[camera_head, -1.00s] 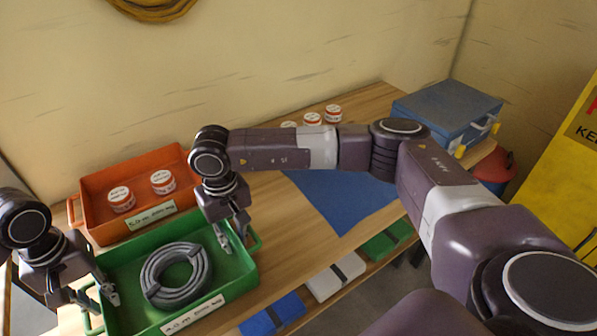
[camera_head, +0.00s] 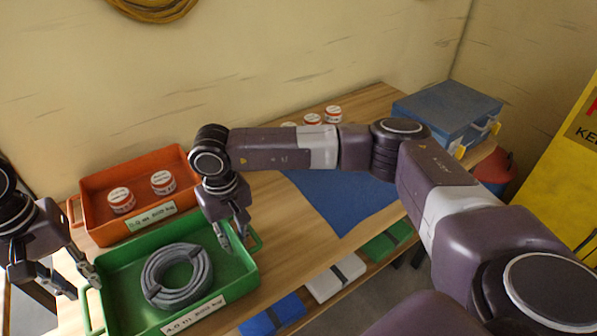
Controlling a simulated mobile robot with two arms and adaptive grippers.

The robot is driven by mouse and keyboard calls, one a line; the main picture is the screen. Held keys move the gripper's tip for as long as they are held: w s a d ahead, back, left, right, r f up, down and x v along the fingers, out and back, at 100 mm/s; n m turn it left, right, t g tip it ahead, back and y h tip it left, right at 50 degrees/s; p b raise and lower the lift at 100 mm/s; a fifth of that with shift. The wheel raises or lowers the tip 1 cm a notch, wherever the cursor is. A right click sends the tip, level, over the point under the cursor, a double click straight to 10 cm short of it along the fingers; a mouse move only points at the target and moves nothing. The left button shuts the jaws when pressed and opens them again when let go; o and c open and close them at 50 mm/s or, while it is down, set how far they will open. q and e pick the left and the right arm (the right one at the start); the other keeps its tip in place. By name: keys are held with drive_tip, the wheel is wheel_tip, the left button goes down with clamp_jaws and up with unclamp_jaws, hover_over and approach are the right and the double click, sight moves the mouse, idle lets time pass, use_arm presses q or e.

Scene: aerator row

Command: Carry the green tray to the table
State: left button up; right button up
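The green tray (camera_head: 137,253) sits on the wooden table with a grey coiled hose (camera_head: 178,276) in it and a white label on its front. Its right handle (camera_head: 257,240) and left handle (camera_head: 85,312) show. My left gripper (camera_head: 82,280) is open and empty beside the tray's left rim, near the left handle. My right gripper (camera_head: 234,236) is open over the right end of the tray, just left of the right handle, with its fingers pointing down. I cannot tell whether it touches the tray.
An orange tray (camera_head: 92,188) with two white-and-red jars stands right behind the green tray. A blue mat (camera_head: 335,205) lies on the table to the right, partly under my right arm. A blue case (camera_head: 440,113) stands at the far right end. Bins sit on a lower shelf.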

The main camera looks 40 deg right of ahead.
wheel_tip(320, 180, up, 12)
drive_tip(key=shift+f, duration=0.15)
idle(0.7)
